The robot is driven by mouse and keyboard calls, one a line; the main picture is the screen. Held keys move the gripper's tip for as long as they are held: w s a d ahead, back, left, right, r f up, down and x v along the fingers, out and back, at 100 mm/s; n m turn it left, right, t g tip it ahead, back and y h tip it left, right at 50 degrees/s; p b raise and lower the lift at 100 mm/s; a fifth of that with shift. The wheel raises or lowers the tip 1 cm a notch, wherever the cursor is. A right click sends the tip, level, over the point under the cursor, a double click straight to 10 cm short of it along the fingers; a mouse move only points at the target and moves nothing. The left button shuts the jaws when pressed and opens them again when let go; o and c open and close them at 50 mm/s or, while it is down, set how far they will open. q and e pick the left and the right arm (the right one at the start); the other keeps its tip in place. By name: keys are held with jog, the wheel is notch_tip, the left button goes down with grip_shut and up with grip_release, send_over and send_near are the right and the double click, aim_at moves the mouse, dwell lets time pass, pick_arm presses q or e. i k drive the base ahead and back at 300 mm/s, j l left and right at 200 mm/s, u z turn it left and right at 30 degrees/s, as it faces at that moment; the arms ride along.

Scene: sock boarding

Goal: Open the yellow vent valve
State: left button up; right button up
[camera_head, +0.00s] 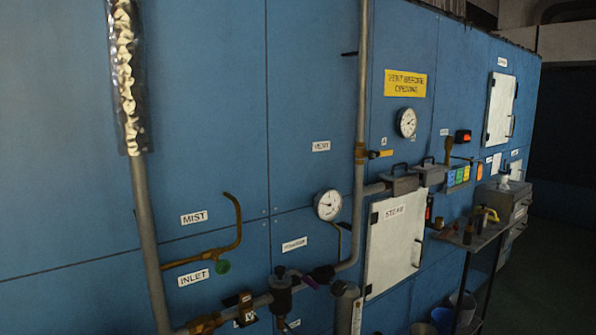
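A small yellow lever (385,154) sticks out sideways, to the right of a vertical grey pipe (360,90) on the blue wall. It is joined to a brass-coloured fitting (360,153) on that pipe by a dark piece. A white label (321,146) that seems to read "VENT" is to the left of the pipe. A yellow sign (405,83) reading "VENT BEFORE OPENING" is above the lever. The lever looks about level and crosswise to the pipe. Neither of my grippers shows in the head view.
A round gauge (406,122) is above the lever and another gauge (328,205) is lower left. A white "STEAM" door (395,240) is below, shut. Valves and pipes stick out at the bottom. A narrow shelf (475,238) with tools stands at the right.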

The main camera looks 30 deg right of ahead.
aim_at(372, 155)
jog(key=z, duration=1.55)
